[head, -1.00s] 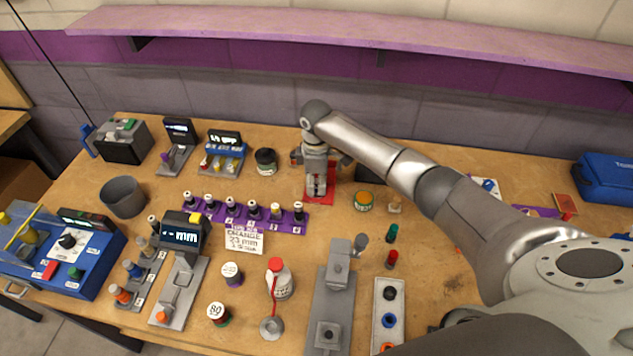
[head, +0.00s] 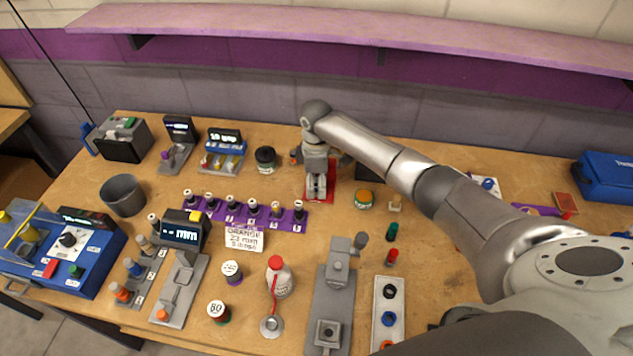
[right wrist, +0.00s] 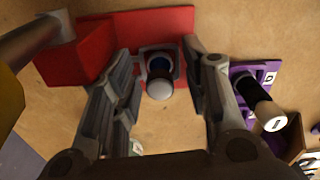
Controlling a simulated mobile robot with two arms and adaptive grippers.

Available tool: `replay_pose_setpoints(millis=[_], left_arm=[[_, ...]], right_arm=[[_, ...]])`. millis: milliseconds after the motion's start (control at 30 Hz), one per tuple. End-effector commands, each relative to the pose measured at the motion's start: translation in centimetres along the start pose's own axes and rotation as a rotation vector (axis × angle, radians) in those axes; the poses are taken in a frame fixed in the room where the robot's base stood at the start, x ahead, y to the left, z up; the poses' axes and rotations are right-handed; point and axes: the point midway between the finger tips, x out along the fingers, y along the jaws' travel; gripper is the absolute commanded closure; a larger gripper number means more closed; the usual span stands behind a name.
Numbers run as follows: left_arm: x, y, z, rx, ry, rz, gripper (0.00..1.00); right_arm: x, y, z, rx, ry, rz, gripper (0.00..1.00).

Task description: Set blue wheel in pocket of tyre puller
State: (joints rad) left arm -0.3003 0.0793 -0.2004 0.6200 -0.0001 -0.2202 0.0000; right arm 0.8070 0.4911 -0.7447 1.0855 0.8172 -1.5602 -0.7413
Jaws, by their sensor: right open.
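My right gripper (head: 317,184) is low over a small red-based fixture (head: 308,194) at the back middle of the bench. In the right wrist view my open fingers (right wrist: 158,58) stand either side of a grey U-shaped pocket (right wrist: 146,52) on the red base (right wrist: 170,18). My left gripper is out of view.
An orange-topped jar (head: 363,200) is just right. A white tray (head: 403,291) and a grey fixture (head: 321,310) stand in front.

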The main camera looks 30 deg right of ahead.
Motion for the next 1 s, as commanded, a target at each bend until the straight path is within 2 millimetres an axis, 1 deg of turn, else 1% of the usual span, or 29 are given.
replay_pose_setpoints(millis=[133, 233, 367, 500, 700, 833, 1000], left_arm=[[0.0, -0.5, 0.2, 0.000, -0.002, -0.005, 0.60], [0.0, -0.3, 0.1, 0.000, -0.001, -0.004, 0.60], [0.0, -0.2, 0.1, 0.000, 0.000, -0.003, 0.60], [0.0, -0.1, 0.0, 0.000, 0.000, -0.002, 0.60], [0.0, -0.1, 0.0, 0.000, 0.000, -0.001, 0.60], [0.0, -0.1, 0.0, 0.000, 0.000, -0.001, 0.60], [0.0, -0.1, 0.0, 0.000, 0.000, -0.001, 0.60]], right_arm=[[-0.1, 0.0, 0.0, 0.000, 0.000, 0.000, 0.58], [-1.0, 0.1, 0.0, 0.000, 0.001, 0.001, 0.58], [-3.2, 0.1, 0.0, 0.000, 0.003, 0.004, 0.58], [-6.3, 0.1, 0.0, -0.001, 0.002, 0.004, 0.58], [-10.0, 0.1, -0.1, 0.000, 0.002, 0.002, 0.58], [-11.4, 0.1, 0.0, -0.001, 0.001, 0.001, 0.58], [-12.0, 0.0, 0.0, 0.000, 0.000, 0.000, 0.58]])
